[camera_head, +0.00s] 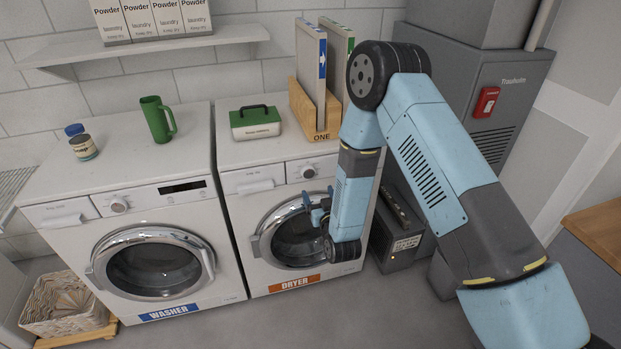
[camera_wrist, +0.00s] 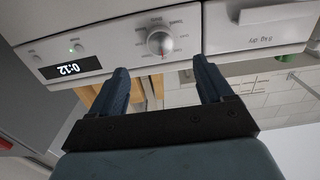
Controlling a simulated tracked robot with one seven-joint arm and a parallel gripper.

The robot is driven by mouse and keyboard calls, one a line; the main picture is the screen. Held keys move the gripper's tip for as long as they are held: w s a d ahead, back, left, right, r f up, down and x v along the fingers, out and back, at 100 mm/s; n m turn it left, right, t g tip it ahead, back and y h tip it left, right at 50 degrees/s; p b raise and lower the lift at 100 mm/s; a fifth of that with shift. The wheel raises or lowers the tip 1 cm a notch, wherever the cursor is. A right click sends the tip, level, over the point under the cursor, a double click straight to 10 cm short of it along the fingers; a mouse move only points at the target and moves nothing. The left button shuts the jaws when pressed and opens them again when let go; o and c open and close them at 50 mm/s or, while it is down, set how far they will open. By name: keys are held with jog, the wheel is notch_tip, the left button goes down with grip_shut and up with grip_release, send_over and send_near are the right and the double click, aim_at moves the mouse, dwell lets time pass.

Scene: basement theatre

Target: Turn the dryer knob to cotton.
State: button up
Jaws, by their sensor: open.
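The dryer (camera_head: 243,233) is a white front-loading machine with an orange DRYER label. Its round silver knob (camera_head: 308,172) is on the front panel; the knob also shows in the wrist view (camera_wrist: 160,42), with small labels around it too fine to read. A small reddish mark shows near the knob's edge there. My gripper (camera_head: 317,209) is in front of the dryer, below the knob, by the upper door. In the wrist view its two blue fingers (camera_wrist: 161,80) are apart with nothing between them, and the knob is beyond their tips, not touched.
The wrist view is turned over and shows a lit 0:12 display (camera_wrist: 70,68). The washer (camera_head: 130,210) stands to the left. A green case (camera_head: 255,123) and a wooden holder (camera_head: 305,110) sit on the dryer. A dark grey box (camera_head: 402,243) stands on the floor to the right.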

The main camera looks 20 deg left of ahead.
aim_at(309, 175)
jog(key=x, duration=0.9)
jog(key=shift+w+a, duration=0.15)
jog(key=shift+w, duration=0.15)
jog(key=c, duration=1)
